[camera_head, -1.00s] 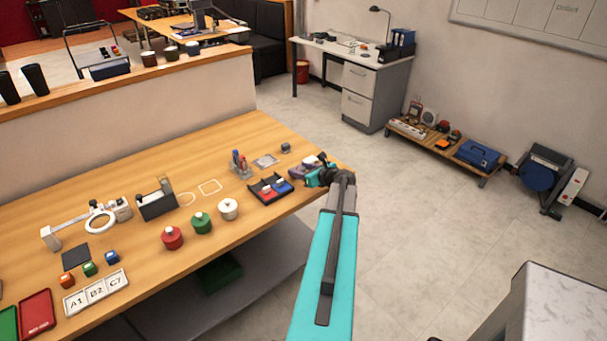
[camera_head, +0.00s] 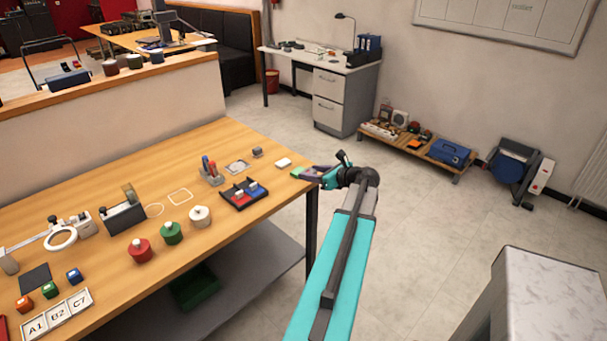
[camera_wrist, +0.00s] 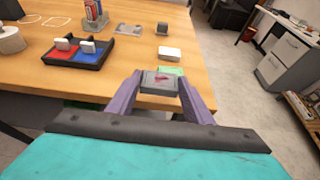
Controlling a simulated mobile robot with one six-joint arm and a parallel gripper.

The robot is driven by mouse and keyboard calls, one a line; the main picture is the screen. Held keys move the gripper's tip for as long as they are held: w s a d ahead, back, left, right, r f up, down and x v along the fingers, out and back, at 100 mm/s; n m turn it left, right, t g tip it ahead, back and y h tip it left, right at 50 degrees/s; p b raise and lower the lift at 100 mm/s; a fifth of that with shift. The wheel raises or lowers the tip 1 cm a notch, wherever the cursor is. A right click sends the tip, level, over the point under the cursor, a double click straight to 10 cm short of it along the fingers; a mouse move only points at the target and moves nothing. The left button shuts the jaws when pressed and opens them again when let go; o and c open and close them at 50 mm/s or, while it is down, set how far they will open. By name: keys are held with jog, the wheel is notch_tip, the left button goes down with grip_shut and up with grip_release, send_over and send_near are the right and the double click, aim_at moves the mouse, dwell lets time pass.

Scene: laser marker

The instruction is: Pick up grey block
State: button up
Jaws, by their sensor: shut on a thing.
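My gripper (camera_wrist: 161,86) has its two purple fingers shut on a grey block with a reddish mark on top (camera_wrist: 160,80). In the head view my gripper (camera_head: 308,173) is at the right end of the wooden table (camera_head: 110,205), and the held block is hard to make out there. A green flat piece (camera_wrist: 171,71) shows just behind the block in the wrist view and also in the head view (camera_head: 295,171). I cannot tell how far the block is above the table.
A white block (camera_head: 283,162) is close to my gripper, left of it. A small dark grey cube (camera_head: 257,153) and a black tray (camera_head: 236,203) with red and blue pieces lie farther left. A pale cabinet (camera_head: 550,300) stands at right front. Open floor lies right of the table.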

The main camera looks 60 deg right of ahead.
jog(key=shift+s+d, duration=0.1)
jog(key=shift+s, duration=0.45)
dwell(0.4)
